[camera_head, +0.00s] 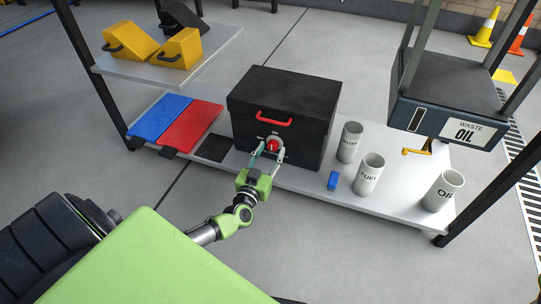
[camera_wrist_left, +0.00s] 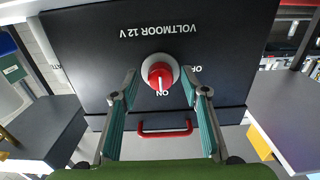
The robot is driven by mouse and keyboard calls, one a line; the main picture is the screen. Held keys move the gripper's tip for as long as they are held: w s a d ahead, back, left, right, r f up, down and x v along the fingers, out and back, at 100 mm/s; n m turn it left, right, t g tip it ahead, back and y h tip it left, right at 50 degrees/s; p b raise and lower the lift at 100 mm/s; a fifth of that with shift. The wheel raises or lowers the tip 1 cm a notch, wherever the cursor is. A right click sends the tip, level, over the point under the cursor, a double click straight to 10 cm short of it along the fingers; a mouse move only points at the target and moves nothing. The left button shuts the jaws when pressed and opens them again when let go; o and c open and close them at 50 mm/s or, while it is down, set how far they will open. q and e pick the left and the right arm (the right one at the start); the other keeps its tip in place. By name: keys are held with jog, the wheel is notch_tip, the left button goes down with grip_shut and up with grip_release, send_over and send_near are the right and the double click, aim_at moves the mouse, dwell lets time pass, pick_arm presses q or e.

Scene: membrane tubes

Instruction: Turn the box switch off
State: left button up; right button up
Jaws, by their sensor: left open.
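The black box (camera_head: 286,97) stands on the low shelf, with a red handle (camera_head: 273,116) on its front. Its switch is a round red knob (camera_head: 273,146) on a pale ring. In the left wrist view the knob (camera_wrist_left: 160,75) has a white mark pointing to the "ON" label (camera_wrist_left: 162,93). The "OFF" label (camera_wrist_left: 196,69) is to its right there. My left gripper (camera_head: 267,153) is open in front of the knob. In the left wrist view its fingertips (camera_wrist_left: 159,80) are on either side of the knob, with gaps showing. My right gripper is out of view.
Blue (camera_head: 160,117) and red (camera_head: 191,126) panels lie left of the box. Several grey cups, including one marked "Fuel" (camera_head: 369,174), and a small blue block (camera_head: 333,181) are to its right. A waste oil tank (camera_head: 447,90) with a yellow tap overhangs the right side.

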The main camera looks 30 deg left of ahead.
pick_arm(q)
jog(key=shift+a+r, duration=0.1)
jog(key=c, duration=1.1)
